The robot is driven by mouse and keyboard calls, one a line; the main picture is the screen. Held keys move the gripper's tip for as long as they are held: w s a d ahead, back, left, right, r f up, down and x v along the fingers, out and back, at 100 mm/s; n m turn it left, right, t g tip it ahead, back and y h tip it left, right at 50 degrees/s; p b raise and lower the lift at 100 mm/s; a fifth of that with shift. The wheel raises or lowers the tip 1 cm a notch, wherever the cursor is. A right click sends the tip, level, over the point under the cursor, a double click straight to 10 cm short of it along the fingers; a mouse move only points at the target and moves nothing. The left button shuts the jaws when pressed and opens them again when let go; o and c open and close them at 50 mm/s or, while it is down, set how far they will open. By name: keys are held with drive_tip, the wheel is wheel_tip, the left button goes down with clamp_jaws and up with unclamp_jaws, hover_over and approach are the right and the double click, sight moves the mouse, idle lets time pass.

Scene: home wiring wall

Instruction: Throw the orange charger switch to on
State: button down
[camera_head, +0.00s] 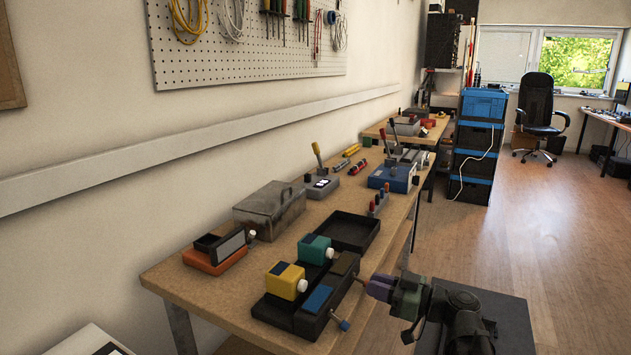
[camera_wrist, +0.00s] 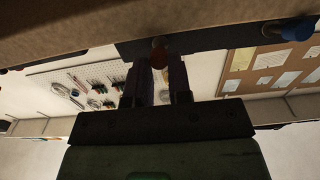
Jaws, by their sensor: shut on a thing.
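A black charger station (camera_head: 290,318) sits at the near end of the bench, carrying a yellow block (camera_head: 286,281), a teal block (camera_head: 314,249), a blue panel (camera_head: 318,298) and a brownish panel (camera_head: 346,263). My gripper (camera_head: 366,284) reaches the station's right side, by the brownish panel. The lever's tilt is mostly hidden. A second lever with a blue knob (camera_head: 343,324) sticks out nearer the front; its knob also shows in the wrist view (camera_wrist: 296,28).
Behind the station lies an empty black tray (camera_head: 342,231). An orange-based device (camera_head: 215,252) and a grey metal box (camera_head: 270,210) stand by the wall. More switch boxes and tools lie farther along the bench.

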drive_tip(key=shift+r, duration=0.3)
drive_tip(key=shift+r+p, duration=0.3)
drive_tip(key=shift+p, duration=0.1)
drive_tip(key=shift+r, duration=0.1)
drive_tip(key=shift+w+a+r+p, duration=0.1)
drive_tip(key=shift+r+p, duration=0.15)
drive_tip(key=shift+p, duration=0.1)
idle(0.4)
drive_tip(key=shift+a+r+p, duration=0.1)
drive_tip(key=shift+r+p, duration=0.2)
